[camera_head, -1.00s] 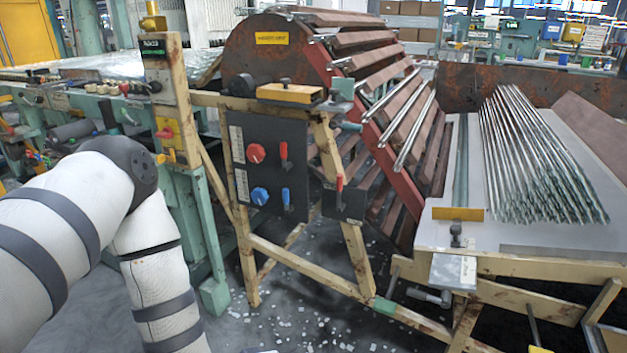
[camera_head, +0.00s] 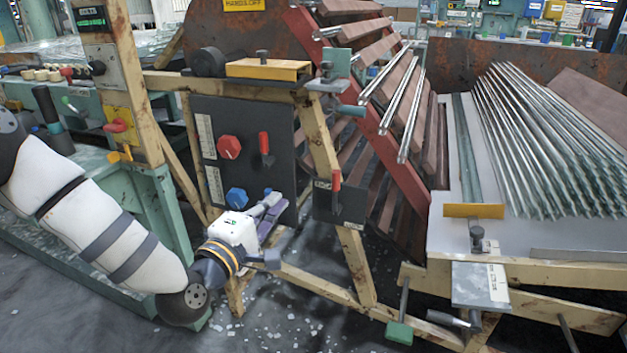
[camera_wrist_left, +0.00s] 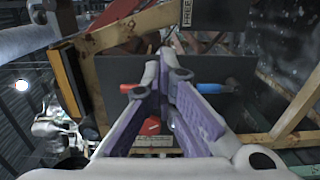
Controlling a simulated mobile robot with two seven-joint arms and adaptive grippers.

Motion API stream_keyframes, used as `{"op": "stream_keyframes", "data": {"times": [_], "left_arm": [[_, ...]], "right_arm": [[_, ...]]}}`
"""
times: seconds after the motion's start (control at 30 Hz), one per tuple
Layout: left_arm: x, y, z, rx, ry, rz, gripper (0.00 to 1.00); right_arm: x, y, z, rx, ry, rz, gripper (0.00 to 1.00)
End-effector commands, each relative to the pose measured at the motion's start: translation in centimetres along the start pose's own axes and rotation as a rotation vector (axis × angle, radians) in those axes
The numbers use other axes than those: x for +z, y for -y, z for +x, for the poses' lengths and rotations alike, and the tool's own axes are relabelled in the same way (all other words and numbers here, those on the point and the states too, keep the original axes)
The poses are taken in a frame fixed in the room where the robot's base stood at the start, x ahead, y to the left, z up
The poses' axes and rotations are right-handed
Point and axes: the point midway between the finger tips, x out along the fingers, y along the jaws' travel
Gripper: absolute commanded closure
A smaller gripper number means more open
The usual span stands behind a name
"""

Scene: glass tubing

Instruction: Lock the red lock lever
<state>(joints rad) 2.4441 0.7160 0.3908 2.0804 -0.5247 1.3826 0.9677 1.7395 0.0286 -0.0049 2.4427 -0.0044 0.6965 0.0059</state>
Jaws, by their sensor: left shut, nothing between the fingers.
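A dark panel (camera_head: 240,115) carries a red lever (camera_head: 265,145) beside a red knob (camera_head: 228,147), with a blue knob (camera_head: 237,198) below. Another red lever (camera_head: 336,182) stands upright on a small dark plate to the right. My left gripper (camera_head: 276,199) is shut and empty, in front of the panel's lower right part, mostly covering the blue lever there. In the left wrist view, its purple fingers (camera_wrist_left: 164,68) lie between a red lever (camera_wrist_left: 131,88) and the blue lever (camera_wrist_left: 212,88). I cannot tell contact. My right gripper is not in view.
A beige frame (camera_head: 325,150) surrounds the panel. A yellow block (camera_head: 268,69) sits on its top beam. A table (camera_head: 465,230) with glass tubes (camera_head: 540,140) stands to the right.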

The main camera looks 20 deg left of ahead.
Motion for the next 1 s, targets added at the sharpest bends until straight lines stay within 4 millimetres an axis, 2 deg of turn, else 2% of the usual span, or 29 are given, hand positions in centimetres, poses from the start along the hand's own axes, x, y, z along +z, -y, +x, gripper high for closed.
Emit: {"op": "stream_keyframes", "data": {"times": [0.17, 0.5, 0.7, 1.0], "left_arm": [[0.1, 0.1, 2.9, 0.002, 0.001, 0.003, 1.00], [0.5, 0.2, 10.0, -0.002, 0.003, 0.001, 1.00], [3.3, 0.0, 10.5, -0.001, 0.003, 0.000, 1.00], [3.9, 0.1, 10.6, -0.001, 0.000, 0.000, 1.00]], "right_arm": [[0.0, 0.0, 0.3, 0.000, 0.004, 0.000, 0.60], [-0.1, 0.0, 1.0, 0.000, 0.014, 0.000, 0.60], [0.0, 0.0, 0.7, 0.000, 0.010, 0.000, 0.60], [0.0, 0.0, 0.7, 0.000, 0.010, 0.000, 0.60]]}}
